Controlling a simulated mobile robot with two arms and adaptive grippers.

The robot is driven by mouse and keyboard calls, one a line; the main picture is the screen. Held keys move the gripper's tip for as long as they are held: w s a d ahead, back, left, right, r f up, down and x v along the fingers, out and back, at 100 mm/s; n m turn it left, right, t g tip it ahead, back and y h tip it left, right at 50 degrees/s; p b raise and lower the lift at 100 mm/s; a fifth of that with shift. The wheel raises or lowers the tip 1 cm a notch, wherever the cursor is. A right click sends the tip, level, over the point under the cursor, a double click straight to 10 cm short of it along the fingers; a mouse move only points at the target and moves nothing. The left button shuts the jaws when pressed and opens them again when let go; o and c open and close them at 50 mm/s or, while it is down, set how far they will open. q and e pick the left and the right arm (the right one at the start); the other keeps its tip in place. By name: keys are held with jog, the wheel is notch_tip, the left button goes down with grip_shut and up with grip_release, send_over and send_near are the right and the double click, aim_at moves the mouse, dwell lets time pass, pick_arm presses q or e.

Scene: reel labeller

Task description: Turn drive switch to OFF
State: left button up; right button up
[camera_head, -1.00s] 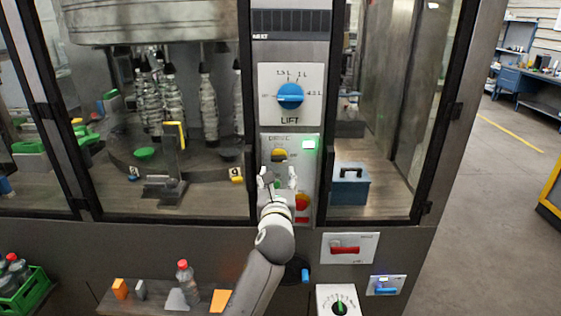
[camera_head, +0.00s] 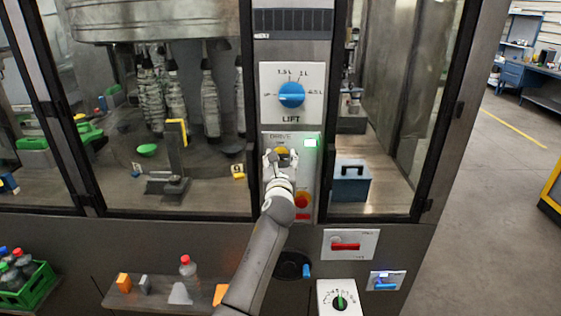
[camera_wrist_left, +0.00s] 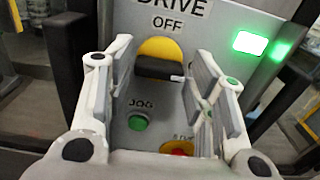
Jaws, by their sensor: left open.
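The drive switch (camera_head: 281,152) is a yellow disc with a dark handle on the grey panel, under the word DRIVE. In the left wrist view the drive switch (camera_wrist_left: 160,62) shows its black handle lying roughly crosswise, with a small white mark at its right end. The word OFF stands above the disc. My left gripper (camera_head: 281,157) is open at the drive panel, its fingers either side of the lower part of the switch. In the left wrist view my left gripper (camera_wrist_left: 160,85) has the handle between its fingertips; contact cannot be told. My right gripper is not in view.
A lit green lamp (camera_wrist_left: 250,43) is right of the switch. A green JOG button (camera_wrist_left: 138,122) and a red-and-yellow stop button (camera_wrist_left: 178,149) sit below it. The blue LIFT knob (camera_head: 291,95) is above. A blue toolbox (camera_head: 350,182) stands behind the right window.

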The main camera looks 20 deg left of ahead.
pick_arm(q)
jog(key=c, duration=0.7)
jog(key=shift+c, duration=0.2)
